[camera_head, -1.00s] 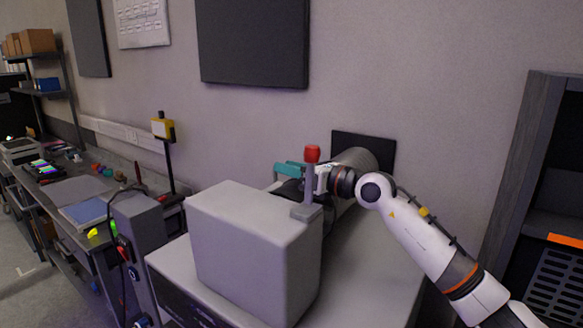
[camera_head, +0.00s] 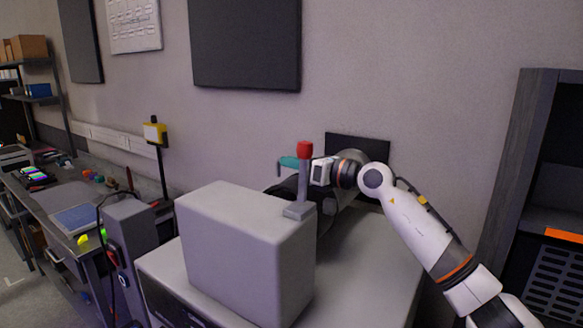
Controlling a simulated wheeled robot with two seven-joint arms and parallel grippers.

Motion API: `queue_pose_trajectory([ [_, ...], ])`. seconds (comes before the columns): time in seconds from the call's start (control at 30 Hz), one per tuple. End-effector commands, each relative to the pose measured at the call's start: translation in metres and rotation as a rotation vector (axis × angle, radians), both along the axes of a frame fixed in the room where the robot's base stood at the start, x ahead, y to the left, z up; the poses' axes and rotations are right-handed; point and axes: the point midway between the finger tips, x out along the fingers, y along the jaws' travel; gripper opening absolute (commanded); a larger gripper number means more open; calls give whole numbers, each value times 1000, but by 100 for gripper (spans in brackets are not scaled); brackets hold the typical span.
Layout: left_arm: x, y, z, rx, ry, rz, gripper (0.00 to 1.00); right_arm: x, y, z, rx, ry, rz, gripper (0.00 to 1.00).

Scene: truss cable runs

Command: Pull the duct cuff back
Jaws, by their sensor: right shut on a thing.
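A wide grey duct (camera_head: 351,158) comes out of a black plate (camera_head: 374,149) on the wall, behind a grey box. The dark duct cuff (camera_head: 284,188) shows at the near end of the duct, left of the red-topped post and partly hidden by the box. A teal bar (camera_head: 287,162) sticks out to the left above it. My right gripper (camera_head: 307,170) reaches in from the right, over the duct. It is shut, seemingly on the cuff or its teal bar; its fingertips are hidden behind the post. My left gripper is not in view.
The grey box (camera_head: 245,250) stands on the cabinet top, with the red-topped post (camera_head: 304,170) at its back right corner, close to my right gripper. A dark shelf unit (camera_head: 510,170) stands at right. The cabinet top (camera_head: 370,265) right of the box is clear.

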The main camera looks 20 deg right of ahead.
Motion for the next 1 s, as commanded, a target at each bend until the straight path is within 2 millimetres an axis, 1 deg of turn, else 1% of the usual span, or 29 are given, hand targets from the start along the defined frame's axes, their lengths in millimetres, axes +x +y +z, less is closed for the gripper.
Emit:
queue_pose_trajectory([
  [0.03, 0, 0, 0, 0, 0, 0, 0, 0, 0, 0, 2, 1, -1, 14],
  [0.13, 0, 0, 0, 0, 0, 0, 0, 0, 0, 0, 1, 1, -1, 30],
  [0.17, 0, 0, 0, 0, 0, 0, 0, 0, 0, 0, 1, 1, -1, 33],
  [0.4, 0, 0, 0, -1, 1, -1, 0, 0, 0, -1, -1, 2, 0, 33],
  [0.53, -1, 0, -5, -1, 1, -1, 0, -5, -5, -3, -3, 0, -1, 33],
  [0.67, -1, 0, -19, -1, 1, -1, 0, -22, -17, -6, -6, -2, -3, 33],
  [0.8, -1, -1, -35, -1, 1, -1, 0, -46, -37, -7, -6, -1, -4, 33],
  [1.0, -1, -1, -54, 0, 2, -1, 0, -77, -60, -6, -4, 0, -3, 33],
])
